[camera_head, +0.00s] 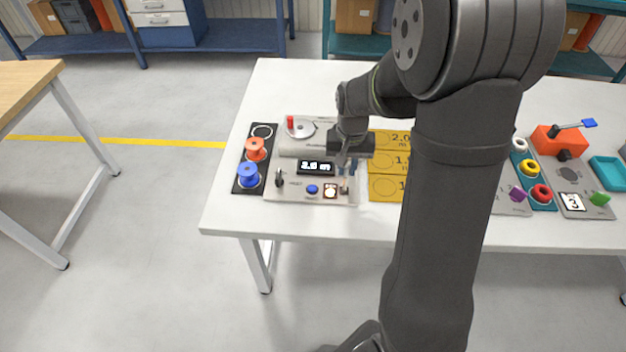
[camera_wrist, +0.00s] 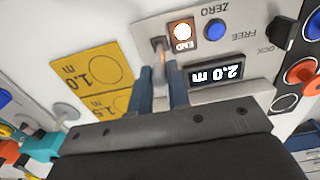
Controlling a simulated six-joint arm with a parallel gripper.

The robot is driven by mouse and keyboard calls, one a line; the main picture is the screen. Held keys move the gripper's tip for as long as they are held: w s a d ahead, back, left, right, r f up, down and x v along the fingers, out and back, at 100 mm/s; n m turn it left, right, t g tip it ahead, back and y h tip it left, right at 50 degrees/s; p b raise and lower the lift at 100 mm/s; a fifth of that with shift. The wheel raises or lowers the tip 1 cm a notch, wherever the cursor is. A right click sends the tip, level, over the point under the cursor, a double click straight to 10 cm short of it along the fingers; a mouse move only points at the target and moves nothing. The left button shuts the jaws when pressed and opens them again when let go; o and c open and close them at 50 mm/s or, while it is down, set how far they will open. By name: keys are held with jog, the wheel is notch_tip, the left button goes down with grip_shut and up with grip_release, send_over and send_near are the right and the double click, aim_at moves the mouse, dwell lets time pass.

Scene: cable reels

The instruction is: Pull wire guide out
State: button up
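The cable measuring station (camera_head: 310,190) is a light panel on the white table, and its display reads 2.0 m. What looks like the wire guide (camera_wrist: 160,45) is a small dark fitting at the panel's end beside the lit END lamp (camera_wrist: 182,31). A thin pale-orange piece runs from it toward my fingers. My gripper (camera_wrist: 162,77) points at the fitting, with its two blue-grey fingers apart, one each side of this piece. Contact cannot be made out.
Orange (camera_head: 255,148) and blue (camera_head: 248,174) reels stand on a black strip to the left. Yellow length mats (camera_head: 385,188) lie just right of the panel, partly behind my arm. A blue button (camera_wrist: 215,30) and knob sit near the fitting. Coloured rings and an orange device (camera_head: 552,140) stand farther right.

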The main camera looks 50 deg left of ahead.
jog(key=o, duration=0.4)
jog(key=shift+c, duration=0.2)
